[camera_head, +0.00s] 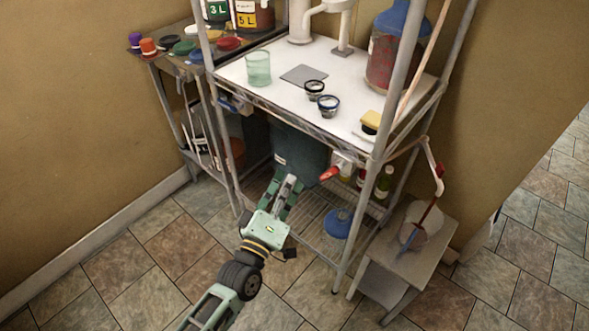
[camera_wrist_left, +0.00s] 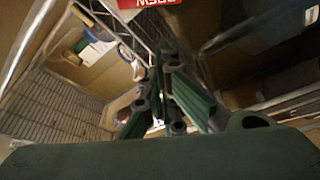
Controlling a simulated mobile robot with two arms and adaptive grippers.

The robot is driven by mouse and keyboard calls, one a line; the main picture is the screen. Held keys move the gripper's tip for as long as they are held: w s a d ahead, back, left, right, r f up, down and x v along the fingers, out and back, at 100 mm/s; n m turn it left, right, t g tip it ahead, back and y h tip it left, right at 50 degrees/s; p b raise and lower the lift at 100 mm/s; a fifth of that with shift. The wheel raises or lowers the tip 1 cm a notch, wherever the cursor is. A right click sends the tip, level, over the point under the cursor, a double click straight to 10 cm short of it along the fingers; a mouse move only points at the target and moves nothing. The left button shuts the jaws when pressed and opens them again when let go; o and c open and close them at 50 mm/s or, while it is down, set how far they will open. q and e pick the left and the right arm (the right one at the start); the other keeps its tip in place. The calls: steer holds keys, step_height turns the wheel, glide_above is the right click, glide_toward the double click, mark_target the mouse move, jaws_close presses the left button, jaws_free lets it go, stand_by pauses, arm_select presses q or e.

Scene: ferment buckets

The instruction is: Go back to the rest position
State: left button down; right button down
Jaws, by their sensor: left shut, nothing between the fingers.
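My left gripper (camera_head: 286,186) reaches in from the bottom of the head view. Its fingers are at the front of the metal shelf rack (camera_head: 233,197), in front of a dark bucket (camera_head: 297,150) on the lower level. Its fingers are shut with nothing between them. In the left wrist view its green and grey fingers (camera_wrist_left: 170,95) show in the middle, with rack wires behind them. I cannot tell from the head view whether the fingers touch the bucket. My right gripper is in neither view.
The white top (camera_head: 330,85) holds a glass (camera_head: 258,68), two small dark-rimmed rings (camera_head: 328,106) and a large blue-topped bottle (camera_head: 392,50). Bottles and a blue item (camera_head: 338,223) are on the lower level. A small stool (camera_head: 420,258) stands at right. The tiled floor at left (camera_head: 100,265) is clear.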

arm_select(q)
steer(key=shift+s+a+f, duration=0.2)
steer(key=shift+s+a, duration=0.25)
steer(key=shift+s, duration=0.2)
steer(key=shift+f, duration=0.1)
steer(key=s+a+f+m+g+y, duration=0.1)
steer(key=s+a+f+m+g, duration=0.2)
steer(key=f, duration=0.8)
steer(key=s+a+f+m+g+y, duration=0.15)
steer(key=s+f, duration=0.25)
steer(key=f, duration=0.7)
steer(key=s+a+f+m+g+y, duration=0.15)
steer(key=s+f+g, duration=0.25)
steer(key=f, duration=0.7)
steer(key=s+a+f+m+g, duration=0.1)
steer(key=s+a+f+g, duration=0.2)
steer(key=s+f, duration=0.3)
steer(key=s+a+f+m+g+y, duration=0.1)
steer(key=s+f, duration=0.5)
steer(key=s, duration=1)
steer(key=s+a+f+m+g+y, duration=0.1)
steer(key=s+a+f+g, duration=0.4)
steer(key=s, duration=0.7)
step_height(320, 180, down, 2)
steer(key=shift+a+m, duration=0.9)
steer(key=shift+a, duration=0.2)
steer(key=shift+s, duration=0.1)
